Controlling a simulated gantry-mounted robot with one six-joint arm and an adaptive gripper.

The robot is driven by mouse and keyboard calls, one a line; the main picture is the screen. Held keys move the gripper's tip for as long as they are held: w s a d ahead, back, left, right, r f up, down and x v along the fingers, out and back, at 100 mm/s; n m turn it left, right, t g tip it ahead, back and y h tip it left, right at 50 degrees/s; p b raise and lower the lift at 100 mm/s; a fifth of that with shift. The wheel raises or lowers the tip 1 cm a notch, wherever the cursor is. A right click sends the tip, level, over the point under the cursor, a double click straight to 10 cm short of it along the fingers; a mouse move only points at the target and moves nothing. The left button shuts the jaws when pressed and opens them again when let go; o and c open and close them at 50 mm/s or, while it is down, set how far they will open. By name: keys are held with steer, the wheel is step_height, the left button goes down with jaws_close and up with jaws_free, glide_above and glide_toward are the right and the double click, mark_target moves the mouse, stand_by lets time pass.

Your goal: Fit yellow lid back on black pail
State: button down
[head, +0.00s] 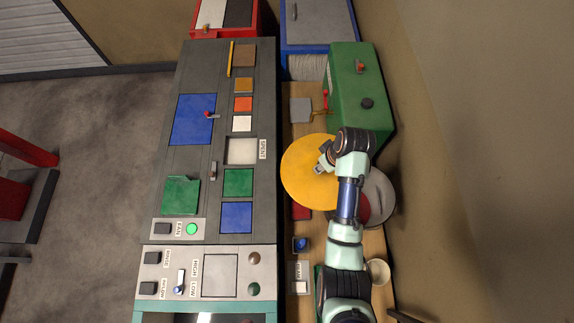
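The yellow lid (303,187) is a large round disc on the right side, beside the grey console. My gripper (320,170) is over the lid's upper middle, with my arm reaching up from the bottom of the head view. I cannot tell whether the fingers touch the lid or whether they are open or shut. I cannot make out a black pail; what lies under the lid is hidden.
A grey round object (380,197) with a red part sits right of the lid, partly behind my arm. A green box (352,95) stands above the lid. The console (200,140) borders the left, a wall the right. A small cup (378,271) stands below.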

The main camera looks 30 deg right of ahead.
steer(key=s+d+f+n+b, duration=0.1)
steer(key=s+d+f+b, duration=0.1)
steer(key=s+d+f, duration=0.4)
steer(key=s+d+f+b, duration=0.3)
steer(key=s+d+f, duration=0.15)
steer(key=d, duration=0.45)
steer(key=f+b, duration=0.5)
steer(key=shift+s+a, duration=0.1)
steer(key=shift+s, duration=0.25)
stand_by(0.4)
steer(key=shift+f, duration=0.6)
stand_by(0.3)
steer(key=c, duration=1)
jaws_free()
